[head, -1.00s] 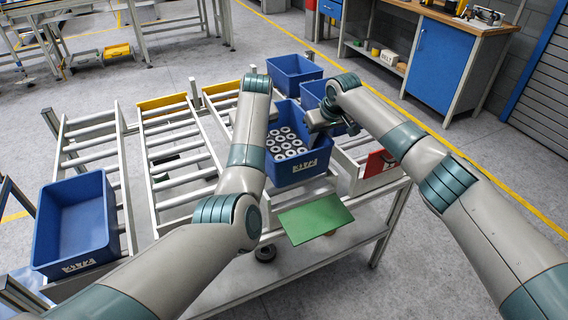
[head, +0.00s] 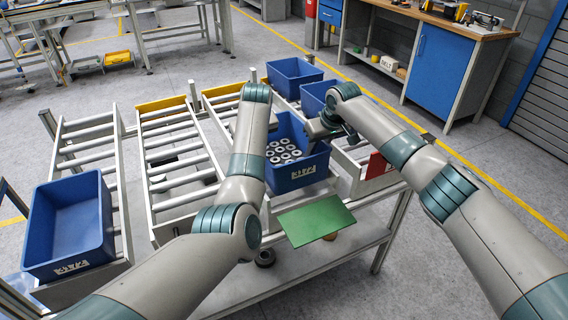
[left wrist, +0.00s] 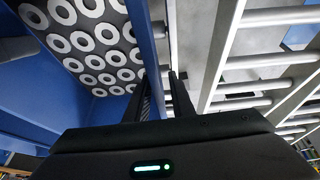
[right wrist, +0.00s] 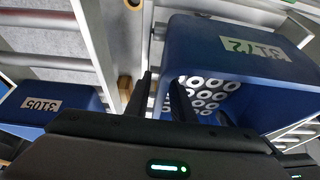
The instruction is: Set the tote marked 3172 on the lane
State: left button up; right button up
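The blue tote marked 3172 (right wrist: 222,44) is filled with grey-white rings and shows its label upside down in the right wrist view. My right gripper (right wrist: 160,92) has one finger on each side of a tote wall. My left gripper (left wrist: 163,92) straddles the opposite wall (left wrist: 145,40); in the head view it is hidden behind my arm. Empty roller lanes (head: 183,168) lie to the left of the tote.
An empty blue tote (head: 105,215) stands on the far-left lane. A blue tote marked 3105 (right wrist: 70,97) shows in the right wrist view. More blue totes (head: 291,72) stand behind. A green panel (head: 316,220) sits at the front edge, a red plate (head: 378,165) to the right.

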pick_arm(q)
jog(key=o, duration=0.8)
jog(key=v, duration=1.2)
pick_arm(e)
jog(key=shift+o, duration=0.7)
jog(key=o, duration=0.7)
jog(key=shift+c, duration=0.2)
